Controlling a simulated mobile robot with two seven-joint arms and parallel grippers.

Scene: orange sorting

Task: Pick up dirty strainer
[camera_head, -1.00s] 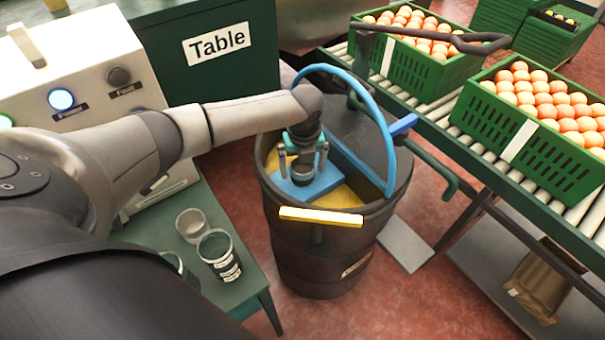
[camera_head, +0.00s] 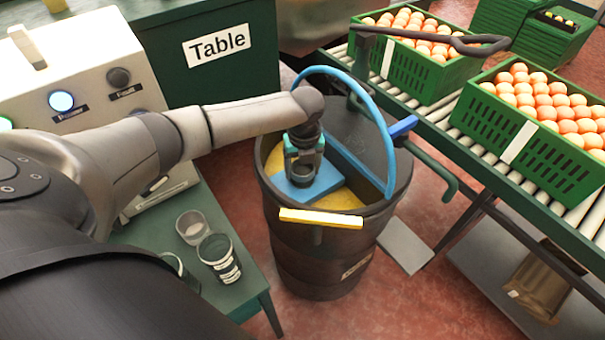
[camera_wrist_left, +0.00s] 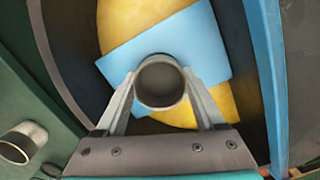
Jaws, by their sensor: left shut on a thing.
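What I take to be the dirty strainer is a blue square plate (camera_head: 324,183) with a grey round, hollow-topped grip. It lies on yellow contents (camera_head: 345,198) inside the dark barrel (camera_head: 320,262). My left gripper (camera_head: 302,172) reaches down into the barrel opening and is shut on the grey grip. In the left wrist view, the grip (camera_wrist_left: 160,84) sits between both fingertips, with the blue plate (camera_wrist_left: 205,42) beneath it, its lower part hidden. I cannot tell whether the plate is lifted off the yellow contents. My right gripper is not in view.
A blue hoop (camera_head: 372,112) arches over the barrel, close to my wrist. A yellow bar (camera_head: 320,218) lies at the front rim. The green table (camera_head: 232,293) holds several cups.

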